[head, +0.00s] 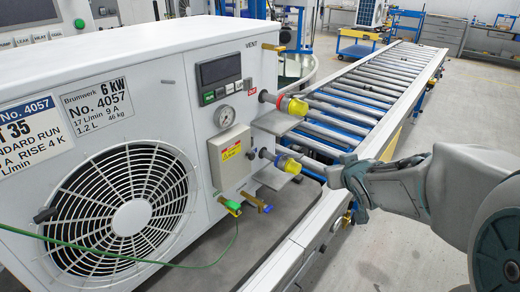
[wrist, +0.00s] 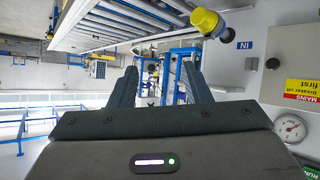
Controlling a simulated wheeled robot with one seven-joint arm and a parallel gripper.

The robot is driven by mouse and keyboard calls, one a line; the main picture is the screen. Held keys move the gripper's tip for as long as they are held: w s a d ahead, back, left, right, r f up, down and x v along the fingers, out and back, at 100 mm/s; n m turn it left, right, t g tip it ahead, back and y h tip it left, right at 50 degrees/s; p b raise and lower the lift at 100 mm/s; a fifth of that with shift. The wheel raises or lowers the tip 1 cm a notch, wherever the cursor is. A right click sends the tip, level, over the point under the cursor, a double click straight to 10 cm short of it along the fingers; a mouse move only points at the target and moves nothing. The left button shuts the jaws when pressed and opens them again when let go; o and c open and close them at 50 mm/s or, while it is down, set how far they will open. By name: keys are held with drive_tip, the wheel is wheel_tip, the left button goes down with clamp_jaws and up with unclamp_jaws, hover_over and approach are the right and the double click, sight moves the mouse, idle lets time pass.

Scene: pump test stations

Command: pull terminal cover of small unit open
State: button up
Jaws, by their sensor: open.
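The small unit (head: 130,160) is a white heat pump with a round fan grille, labelled 6 kW, No. 4057. Its terminal cover (head: 231,170) is a beige box with a yellow and red label, low on the right of the front, and looks shut. In the wrist view the cover (wrist: 300,55) is at the right edge, partly cut off, with a dark round knob (wrist: 272,63). My gripper (head: 340,182) is right of the cover and apart from it. In the wrist view its two fingers (wrist: 160,82) are spread, with nothing between them.
Yellow-capped pipe stubs (head: 292,105) stick out between my gripper and the unit; one cap (wrist: 208,22) is close ahead in the wrist view. A pressure gauge (head: 224,117) sits above the cover. Green and blue fittings hang below it. A roller conveyor (head: 350,100) runs behind.

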drive_tip(key=w+a+f+n+t+y+b, duration=0.2)
drive_tip(key=w+a+n+y, duration=0.1)
drive_tip(key=w+a+y, duration=0.15)
drive_tip(key=n+g+y+b, duration=0.25)
drive_tip(key=n+y, duration=0.25)
drive_tip(key=y, duration=0.5)
approach(253, 157)
drive_tip(key=shift+h, duration=0.25)
drive_tip(key=x, duration=0.4)
drive_tip(key=p+x, duration=0.1)
drive_tip(key=x, duration=0.3)
drive_tip(key=shift+a+r, duration=0.15)
drive_tip(key=shift+r, duration=0.1)
clamp_jaws()
